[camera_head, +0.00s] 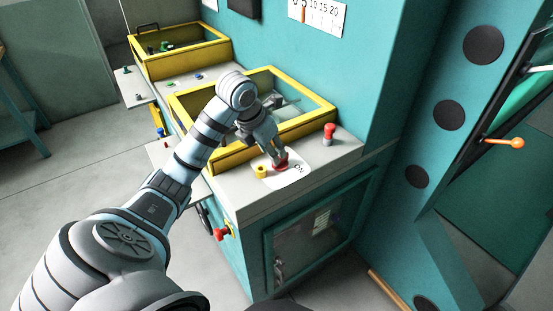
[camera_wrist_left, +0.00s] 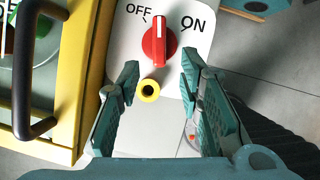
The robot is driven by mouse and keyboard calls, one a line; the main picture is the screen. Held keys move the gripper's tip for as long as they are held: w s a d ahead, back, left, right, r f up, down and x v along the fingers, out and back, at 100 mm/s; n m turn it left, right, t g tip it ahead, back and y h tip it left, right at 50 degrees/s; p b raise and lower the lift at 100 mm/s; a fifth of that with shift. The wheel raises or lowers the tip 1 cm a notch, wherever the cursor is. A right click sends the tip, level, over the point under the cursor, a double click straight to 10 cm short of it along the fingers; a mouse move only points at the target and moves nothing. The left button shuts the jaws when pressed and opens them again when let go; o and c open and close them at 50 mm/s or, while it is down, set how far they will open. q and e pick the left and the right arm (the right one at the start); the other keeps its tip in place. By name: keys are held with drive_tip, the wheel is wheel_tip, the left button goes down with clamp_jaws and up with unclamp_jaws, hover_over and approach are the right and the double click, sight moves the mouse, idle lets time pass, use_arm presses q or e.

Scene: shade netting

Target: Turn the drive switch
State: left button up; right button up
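The drive switch is a red rotary knob (camera_wrist_left: 160,42) with a white line, on a white plate (camera_wrist_left: 127,42) marked OFF and ON. In the left wrist view its white line points nearly straight up, between the two words. In the head view the knob (camera_head: 281,164) sits on the grey console top, partly hidden by my gripper. My left gripper (camera_head: 277,153) is directly over it, pointing down. In the left wrist view the gripper (camera_wrist_left: 159,70) is open and empty, its fingertips spread to either side, just below the knob in the picture. My right gripper is not in view.
A yellow ring-shaped button (camera_wrist_left: 149,90) lies close to the knob, between the fingers in the wrist view. A yellow-framed bin (camera_head: 305,122) with a black handle (camera_wrist_left: 22,70) stands beside the plate. A red-topped post (camera_head: 329,133) stands at the back right of the console.

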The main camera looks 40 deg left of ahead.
use_arm(q)
drive_tip(key=x, duration=0.5)
drive_tip(key=shift+w+a, duration=0.1)
drive_tip(key=shift+w, duration=0.35)
drive_tip(key=shift+s+r, duration=0.15)
drive_tip(key=shift+s, duration=0.1)
drive_tip(key=shift+c, duration=1.4)
clamp_jaws()
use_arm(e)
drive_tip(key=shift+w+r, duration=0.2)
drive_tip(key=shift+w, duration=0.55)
